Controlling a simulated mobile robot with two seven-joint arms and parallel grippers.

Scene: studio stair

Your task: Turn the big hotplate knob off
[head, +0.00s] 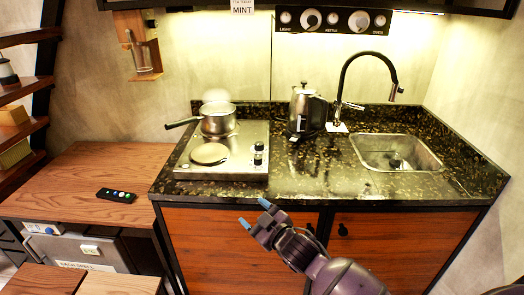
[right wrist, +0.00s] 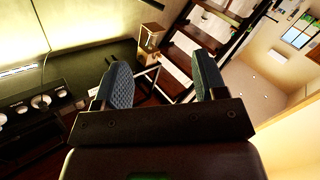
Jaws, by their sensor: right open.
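The steel hotplate (head: 228,169) sits on the left part of the dark speckled counter. Two small dark knobs with pale marks stand at its right side, a rear knob (head: 259,147) and a front knob (head: 258,159). I cannot tell which is bigger or how they are turned. My right gripper (head: 255,213) is open and empty, in front of the counter's front edge, below the knobs in the picture and apart from them. In the right wrist view, its two blue-grey fingers (right wrist: 160,75) are spread with nothing between them; the hotplate is not seen there. My left gripper is not in view.
A pot (head: 217,118) stands on the rear burner, its handle pointing left; the front burner (head: 209,153) is bare. A kettle (head: 305,108) and a sink (head: 395,153) are to the right. A remote (head: 116,195) lies on the wooden table (head: 80,180). The counter's front middle is clear.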

